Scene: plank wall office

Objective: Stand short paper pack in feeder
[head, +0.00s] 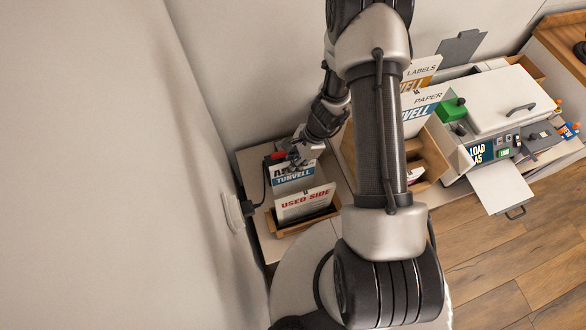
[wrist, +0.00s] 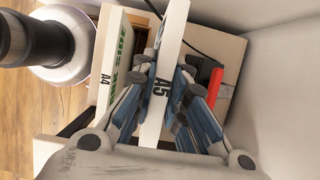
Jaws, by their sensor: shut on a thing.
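A short white paper pack marked A5 (wrist: 160,97) stands between the fingers of my gripper (wrist: 157,78) in the wrist view. My gripper is shut on it. In the head view my gripper (head: 303,158) is at the low side table, and the pack's blue TURVELL face (head: 293,176) shows below it. The pack is roughly upright; whether its base touches anything is hidden. A white printer (head: 500,98) at the right has a screen reading LOAD A5 (head: 477,153). I cannot tell which part is the feeder.
A USED SIDE pack (head: 305,203) stands in a wooden tray (head: 283,231) in front of the held pack. An A4-marked pack (wrist: 108,65) is close left in the wrist view. A red object (wrist: 214,86) is close right. LABELS and PAPER packs (head: 421,100) stand near the printer.

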